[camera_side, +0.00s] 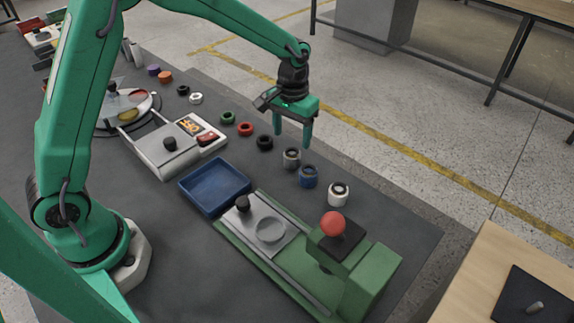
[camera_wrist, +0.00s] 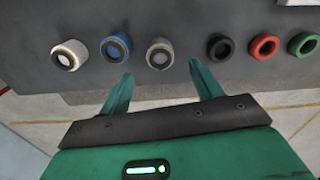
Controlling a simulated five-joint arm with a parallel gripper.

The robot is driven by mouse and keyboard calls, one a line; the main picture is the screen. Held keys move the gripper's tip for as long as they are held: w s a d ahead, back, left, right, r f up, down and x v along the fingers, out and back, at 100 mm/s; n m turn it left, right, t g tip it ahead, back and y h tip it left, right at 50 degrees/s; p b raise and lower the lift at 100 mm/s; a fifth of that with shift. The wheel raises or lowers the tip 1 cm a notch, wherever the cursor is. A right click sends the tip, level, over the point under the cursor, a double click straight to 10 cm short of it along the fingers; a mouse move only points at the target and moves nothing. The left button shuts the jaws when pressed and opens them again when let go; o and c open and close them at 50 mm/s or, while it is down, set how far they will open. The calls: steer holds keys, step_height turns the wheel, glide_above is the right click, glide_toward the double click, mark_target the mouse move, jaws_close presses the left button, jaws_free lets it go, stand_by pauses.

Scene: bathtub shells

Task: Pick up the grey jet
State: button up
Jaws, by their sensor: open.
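The grey jet (camera_side: 291,159) is a short upright cylinder with a dark centre, standing in a row of coloured pieces on the dark grey mat. My gripper (camera_side: 292,139) is open and empty, pointing down close to the grey jet. In the wrist view the grey jet (camera_wrist: 160,54) appears just beyond the gap between the two green fingertips (camera_wrist: 161,70). The fingers appear apart from it; their exact height above the mat is hard to tell.
Beside the grey jet stand a blue jet (camera_side: 308,176) and a black ring (camera_side: 265,143). A white jet (camera_side: 338,194), red ring (camera_side: 245,129) and green ring (camera_side: 227,117) continue the row. A blue tray (camera_side: 184,188) and a green fixture (camera_side: 372,278) with a red ball knob (camera_side: 333,223) lie nearby.

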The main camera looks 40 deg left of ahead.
mark_target(292, 153)
steer(key=shift+w+f, duration=0.1)
steer(key=shift+f, duration=2.75)
steer(key=c, duration=1)
